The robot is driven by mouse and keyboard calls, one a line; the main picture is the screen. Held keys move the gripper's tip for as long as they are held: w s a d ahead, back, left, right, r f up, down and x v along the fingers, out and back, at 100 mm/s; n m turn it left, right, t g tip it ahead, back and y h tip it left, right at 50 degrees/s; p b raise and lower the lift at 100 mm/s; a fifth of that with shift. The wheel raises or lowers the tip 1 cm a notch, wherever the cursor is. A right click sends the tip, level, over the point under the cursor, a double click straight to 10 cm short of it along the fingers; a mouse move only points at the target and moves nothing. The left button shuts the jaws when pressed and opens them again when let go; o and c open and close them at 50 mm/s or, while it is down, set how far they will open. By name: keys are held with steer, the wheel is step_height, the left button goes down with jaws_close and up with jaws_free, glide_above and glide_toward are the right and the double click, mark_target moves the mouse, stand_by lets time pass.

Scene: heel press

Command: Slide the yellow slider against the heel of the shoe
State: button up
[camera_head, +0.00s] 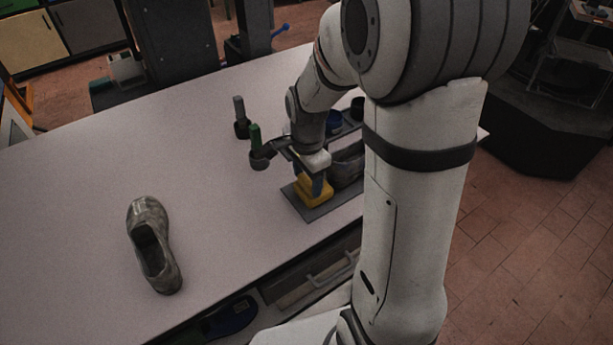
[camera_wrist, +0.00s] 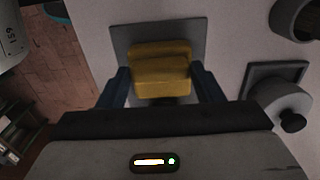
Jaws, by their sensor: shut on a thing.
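The yellow slider (camera_head: 313,192) sits on a dark flat plate (camera_head: 322,212) near the table's right side. My gripper (camera_head: 318,178) reaches down onto it from above and is shut on it. In the wrist view the slider (camera_wrist: 160,60) lies between the two dark blue fingers of my gripper (camera_wrist: 161,75), one on each side. A worn grey-green shoe (camera_head: 165,270) lies alone on the table at the left. A greyish shape (camera_head: 347,168), perhaps another shoe, is right of the slider, partly hidden by my arm. I cannot tell whether the slider touches it.
A green-handled tool (camera_head: 256,140) and a grey-handled one (camera_head: 239,108) stand in holders behind my gripper.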

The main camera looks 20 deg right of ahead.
steer(key=c, duration=0.4)
steer(key=shift+w+d, duration=0.2)
steer(key=shift+d, duration=0.4)
steer(key=shift+w+d, duration=0.15)
steer(key=shift+d, duration=0.45)
steer(key=o, duration=1.4)
steer(key=shift+c, duration=0.2)
step_height(320, 180, up, 8)
steer(key=b, duration=0.1)
steer(key=shift+f, duration=0.1)
